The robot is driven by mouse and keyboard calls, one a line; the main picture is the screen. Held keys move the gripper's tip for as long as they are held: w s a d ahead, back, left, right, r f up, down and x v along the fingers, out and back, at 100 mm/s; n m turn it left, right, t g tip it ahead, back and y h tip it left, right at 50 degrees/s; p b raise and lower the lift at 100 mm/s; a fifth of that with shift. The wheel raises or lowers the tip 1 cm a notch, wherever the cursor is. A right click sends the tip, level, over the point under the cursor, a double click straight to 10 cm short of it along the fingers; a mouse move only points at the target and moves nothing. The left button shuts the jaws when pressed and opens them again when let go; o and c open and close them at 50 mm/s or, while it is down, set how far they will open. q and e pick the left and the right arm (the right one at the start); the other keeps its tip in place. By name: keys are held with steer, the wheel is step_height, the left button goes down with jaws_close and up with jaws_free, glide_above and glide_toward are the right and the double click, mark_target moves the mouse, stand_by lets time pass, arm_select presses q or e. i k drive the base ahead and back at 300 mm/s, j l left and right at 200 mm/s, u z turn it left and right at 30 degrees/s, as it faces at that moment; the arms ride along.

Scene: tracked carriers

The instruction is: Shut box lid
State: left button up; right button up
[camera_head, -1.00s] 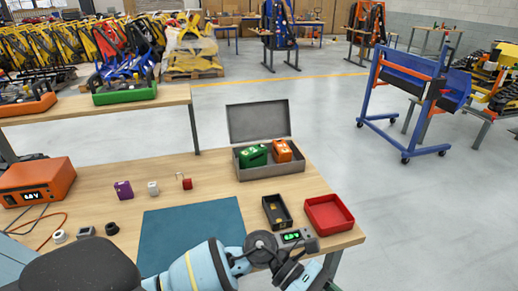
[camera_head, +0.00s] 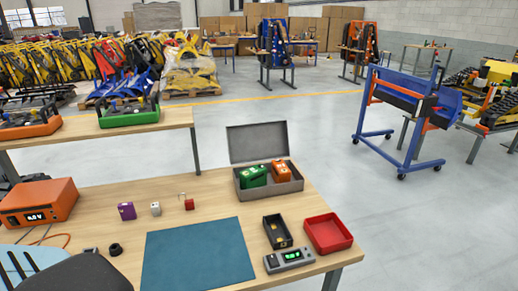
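A grey metal box (camera_head: 272,192) stands at the back right of the wooden workbench. Its lid (camera_head: 257,143) is open and stands nearly upright at the back edge. Inside the box sit a green block-like item (camera_head: 253,177) and an orange one (camera_head: 282,172), side by side. Neither of my grippers is in view. Only dark and light blue parts of mine show at the lower left corner, well apart from the box.
On the workbench (camera_head: 205,200) are a teal mat (camera_head: 197,255), a black tray (camera_head: 277,232), a red tray (camera_head: 327,233), a grey meter (camera_head: 289,259), an orange power unit (camera_head: 38,203) and small purple (camera_head: 126,211), white and red items. Bench room left of the box is clear.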

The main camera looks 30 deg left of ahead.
mark_target(257, 141)
steer(key=i+l+z, duration=0.1)
steer(key=z, duration=1.2)
steer(key=i, duration=1.3)
steer(key=i+u, duration=0.45)
steer(key=i+l+u, duration=0.2)
steer(key=i+u, duration=0.25)
steer(key=i, duration=0.25)
steer(key=i+j+u, duration=0.1)
steer(key=i+u, duration=0.5)
steer(key=u, duration=0.2)
steer(key=i+u, duration=0.4)
steer(key=i+j+u, duration=0.1)
steer(key=i+u, duration=0.3)
steer(key=i, duration=0.15)
steer(key=i+u, duration=0.35)
steer(key=i, duration=1.55)
steer(key=i+j+z, duration=0.1)
steer(key=i, duration=1.25)
